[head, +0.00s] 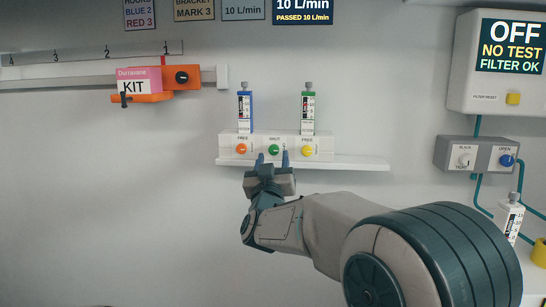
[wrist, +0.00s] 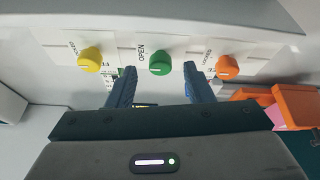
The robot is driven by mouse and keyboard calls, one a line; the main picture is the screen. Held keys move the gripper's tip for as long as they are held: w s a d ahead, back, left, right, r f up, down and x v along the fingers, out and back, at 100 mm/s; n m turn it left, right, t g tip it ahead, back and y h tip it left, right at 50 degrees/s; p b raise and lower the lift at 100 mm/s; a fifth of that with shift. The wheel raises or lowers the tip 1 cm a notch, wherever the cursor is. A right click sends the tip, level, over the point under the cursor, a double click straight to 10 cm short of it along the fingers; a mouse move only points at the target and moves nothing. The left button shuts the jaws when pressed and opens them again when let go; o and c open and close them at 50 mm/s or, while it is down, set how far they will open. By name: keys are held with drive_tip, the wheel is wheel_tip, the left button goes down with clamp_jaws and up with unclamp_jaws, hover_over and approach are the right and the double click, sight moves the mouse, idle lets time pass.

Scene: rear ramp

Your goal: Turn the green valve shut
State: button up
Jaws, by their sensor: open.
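The green valve (head: 274,149) is a round knob in the middle of a white panel, between an orange knob (head: 242,149) and a yellow knob (head: 307,151). A label above it seems to read SHUT in the head view. In the wrist view, the green valve (wrist: 160,62) has a short pale mark on its face and an OPEN label beside it. My gripper (head: 272,160) is just in front of and slightly below the valve. In the wrist view, my gripper's fingers (wrist: 160,84) are spread with nothing between them, one on each side of the valve's line. Contact with the valve is not visible.
In the wrist view, the yellow knob (wrist: 90,60) and orange knob (wrist: 227,67) flank the fingers closely. A blue cartridge (head: 245,111) and a green cartridge (head: 308,112) stand above the panel. A narrow shelf (head: 365,163) runs beneath.

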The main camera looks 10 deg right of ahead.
drive_tip(key=shift+x, duration=1.05)
drive_tip(key=c, duration=1)
